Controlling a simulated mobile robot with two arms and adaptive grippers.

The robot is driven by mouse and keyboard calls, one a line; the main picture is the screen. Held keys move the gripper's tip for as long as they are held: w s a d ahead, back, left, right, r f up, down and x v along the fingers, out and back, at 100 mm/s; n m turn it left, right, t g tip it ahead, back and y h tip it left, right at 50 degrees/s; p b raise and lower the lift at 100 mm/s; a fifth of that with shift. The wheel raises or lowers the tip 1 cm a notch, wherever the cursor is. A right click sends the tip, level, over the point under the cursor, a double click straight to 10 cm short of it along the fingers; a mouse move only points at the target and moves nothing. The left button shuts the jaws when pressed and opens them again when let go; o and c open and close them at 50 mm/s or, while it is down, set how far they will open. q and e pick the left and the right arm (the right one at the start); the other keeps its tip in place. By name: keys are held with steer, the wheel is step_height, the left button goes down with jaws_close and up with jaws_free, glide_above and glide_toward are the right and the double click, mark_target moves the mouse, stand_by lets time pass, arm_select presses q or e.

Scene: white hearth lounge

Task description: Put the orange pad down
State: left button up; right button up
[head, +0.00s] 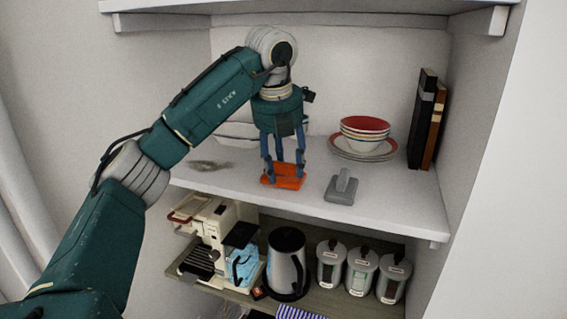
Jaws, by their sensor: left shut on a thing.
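The orange pad (289,182) is a small flat block at the front of the white shelf (395,205). My left gripper (283,168) points down from above and is shut on the orange pad, its blue fingers at the pad's sides. The pad is at or just above the shelf surface; I cannot tell whether it touches. My right gripper is not in the head view.
A grey block with an upright handle (341,188) stands just right of the pad. Stacked bowls (364,130) on plates and dark books (424,120) stand further right. A white dish (238,131) is behind my arm. Below are a coffee machine, a kettle (287,262) and jars.

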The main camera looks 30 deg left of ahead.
mark_target(284, 166)
arm_select(q)
steer(key=o, duration=1)
steer(key=shift+f, duration=0.1)
steer(key=shift+o, duration=0.2)
steer(key=shift+r, duration=0.45)
steer(key=v, duration=0.4)
steer(key=shift+s+r, duration=0.1)
steer(key=shift+r, duration=0.2)
steer(key=s+d+b, duration=0.2)
steer(key=s+d, duration=0.1)
steer(key=s, duration=0.8)
steer(key=shift+s+d, duration=0.35)
steer(key=shift+f, duration=0.15)
